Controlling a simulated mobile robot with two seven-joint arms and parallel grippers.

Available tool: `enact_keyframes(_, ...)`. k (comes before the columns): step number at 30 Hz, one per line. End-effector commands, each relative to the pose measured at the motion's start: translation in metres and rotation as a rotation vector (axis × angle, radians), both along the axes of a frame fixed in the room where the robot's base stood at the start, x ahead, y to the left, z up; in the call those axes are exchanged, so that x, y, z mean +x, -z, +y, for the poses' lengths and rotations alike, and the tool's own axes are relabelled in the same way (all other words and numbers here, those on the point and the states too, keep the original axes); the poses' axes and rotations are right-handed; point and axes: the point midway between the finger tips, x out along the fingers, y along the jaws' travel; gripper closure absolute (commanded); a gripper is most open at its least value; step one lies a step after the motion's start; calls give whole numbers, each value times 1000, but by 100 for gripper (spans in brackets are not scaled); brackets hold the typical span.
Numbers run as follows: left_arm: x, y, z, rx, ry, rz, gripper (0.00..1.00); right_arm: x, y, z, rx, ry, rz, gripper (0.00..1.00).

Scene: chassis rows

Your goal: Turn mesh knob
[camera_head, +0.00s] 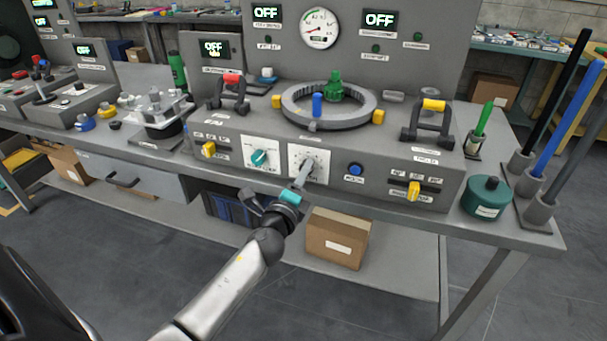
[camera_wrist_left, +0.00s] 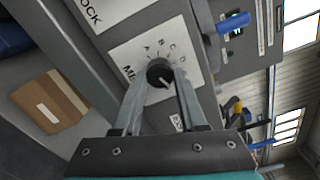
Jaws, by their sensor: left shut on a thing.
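The mesh knob (camera_head: 309,163) is a small dark round knob on a white plate in the grey console's front. In the left wrist view the knob (camera_wrist_left: 158,71) sits on a plate (camera_wrist_left: 128,52) with a label beginning with M, partly hidden, and several letters around the dial. My left gripper (camera_head: 303,176) reaches up to it from below and in front. In the wrist view the fingers of my left gripper (camera_wrist_left: 161,80) are on both sides of the knob, shut on it. The knob's exact setting is hard to read. My right gripper is not in view.
A teal knob (camera_head: 260,158) on a second white plate is left of the mesh knob. A blue button (camera_head: 355,169) is to its right. Yellow sliders (camera_head: 413,191) and a grey ring (camera_head: 368,112) are on the console. A cardboard box (camera_head: 338,240) stands on the lower shelf.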

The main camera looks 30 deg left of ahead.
Motion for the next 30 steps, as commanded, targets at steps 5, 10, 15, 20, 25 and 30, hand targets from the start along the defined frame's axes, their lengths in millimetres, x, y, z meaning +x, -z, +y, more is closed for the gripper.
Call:
enact_keyframes(5,0,0,0,16,1,5,100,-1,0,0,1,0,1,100)
enact_keyframes(10,0,0,0,17,1,5,100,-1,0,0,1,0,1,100)
enact_keyframes(15,0,0,0,16,1,5,100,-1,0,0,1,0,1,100)
enact_keyframes(20,0,0,0,15,1,5,41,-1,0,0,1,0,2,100)
enact_keyframes(25,0,0,0,16,0,4,29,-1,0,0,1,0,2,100)
enact_keyframes(30,0,0,0,16,0,4,29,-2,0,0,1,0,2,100)
